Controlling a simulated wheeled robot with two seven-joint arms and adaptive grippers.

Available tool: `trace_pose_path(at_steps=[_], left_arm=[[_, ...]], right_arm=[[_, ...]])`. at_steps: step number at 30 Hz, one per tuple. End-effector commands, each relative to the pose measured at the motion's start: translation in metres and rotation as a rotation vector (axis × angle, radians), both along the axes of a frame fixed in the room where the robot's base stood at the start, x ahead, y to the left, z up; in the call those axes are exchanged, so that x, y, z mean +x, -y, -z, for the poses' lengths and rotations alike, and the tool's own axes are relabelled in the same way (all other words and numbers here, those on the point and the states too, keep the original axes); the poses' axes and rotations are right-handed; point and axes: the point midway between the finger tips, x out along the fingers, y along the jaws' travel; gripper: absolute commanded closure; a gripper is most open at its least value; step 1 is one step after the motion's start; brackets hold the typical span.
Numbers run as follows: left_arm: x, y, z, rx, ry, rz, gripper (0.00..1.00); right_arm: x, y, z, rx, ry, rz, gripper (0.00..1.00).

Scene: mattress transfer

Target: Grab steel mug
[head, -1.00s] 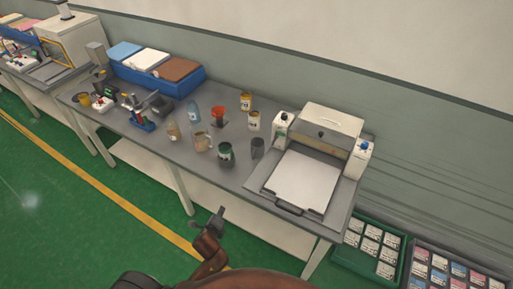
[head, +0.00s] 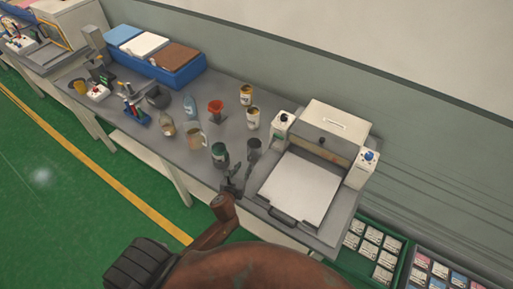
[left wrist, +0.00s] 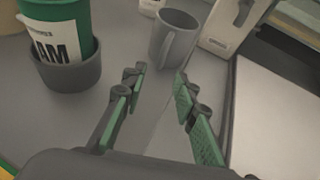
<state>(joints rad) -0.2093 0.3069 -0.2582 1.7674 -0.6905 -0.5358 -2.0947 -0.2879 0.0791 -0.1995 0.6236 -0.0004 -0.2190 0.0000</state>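The steel mug (head: 254,147) is a plain grey cup standing upright on the table, left of the white press. In the left wrist view the mug (left wrist: 174,42) is just beyond the fingertips, its handle toward the lower left. My left gripper (head: 236,168) is low over the table's front part, on the near side of the mug. In the left wrist view the gripper (left wrist: 158,80) is open and empty, its green-padded fingers apart and pointing toward the mug without enclosing it. My right gripper is not in view.

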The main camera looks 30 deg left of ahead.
Motion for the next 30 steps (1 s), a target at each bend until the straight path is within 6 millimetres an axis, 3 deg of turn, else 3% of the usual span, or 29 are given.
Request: trace_pose_path(at_steps=[8,15,23,30], left_arm=[[0.031,-0.005,0.009,-0.006,0.001,-0.006,0.73],[0.058,-0.010,0.021,-0.005,0.000,-0.003,0.73],[0.061,-0.010,0.021,-0.005,0.000,-0.001,0.73],[0.061,-0.010,0.021,-0.005,-0.001,-0.001,0.89]], right_arm=[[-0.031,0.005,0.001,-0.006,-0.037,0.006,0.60],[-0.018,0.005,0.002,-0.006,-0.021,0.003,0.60],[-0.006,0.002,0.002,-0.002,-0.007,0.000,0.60],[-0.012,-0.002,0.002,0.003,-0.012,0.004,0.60]])
